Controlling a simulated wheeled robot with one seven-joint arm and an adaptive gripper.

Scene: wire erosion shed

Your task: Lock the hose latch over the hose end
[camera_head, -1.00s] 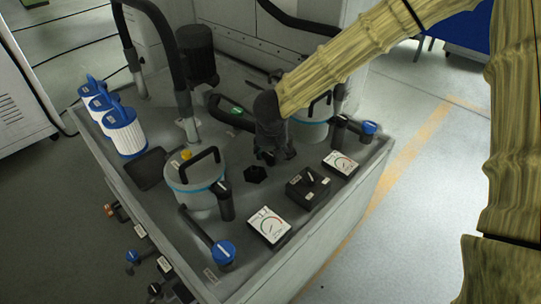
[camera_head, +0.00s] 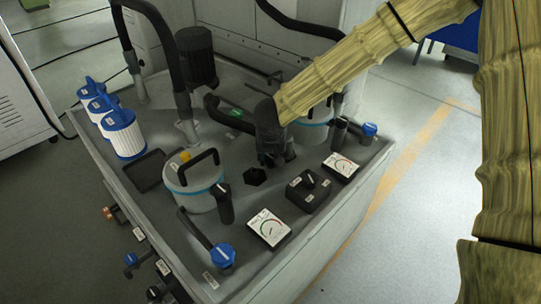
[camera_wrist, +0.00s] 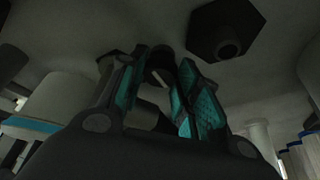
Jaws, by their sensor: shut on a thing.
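My gripper (camera_head: 270,160) points down at the middle of the grey tank top, behind a black hexagonal fitting. In the wrist view its teal-padded fingers (camera_wrist: 163,85) are close together around a dark, narrow part, which I take to be the hose latch (camera_wrist: 158,72). The latch and hose end are mostly hidden behind my gripper in the head view, so I cannot tell whether the latch lies over the hose end.
The hexagonal fitting (camera_head: 254,176) also shows in the wrist view (camera_wrist: 228,42). A handled canister (camera_head: 195,195) stands left, another (camera_head: 315,130) right behind my gripper. Gauges (camera_head: 269,228), a switch box (camera_head: 308,192) and blue-knobbed valves (camera_head: 222,255) line the front. Blue-white filters (camera_head: 124,135) stand far left.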

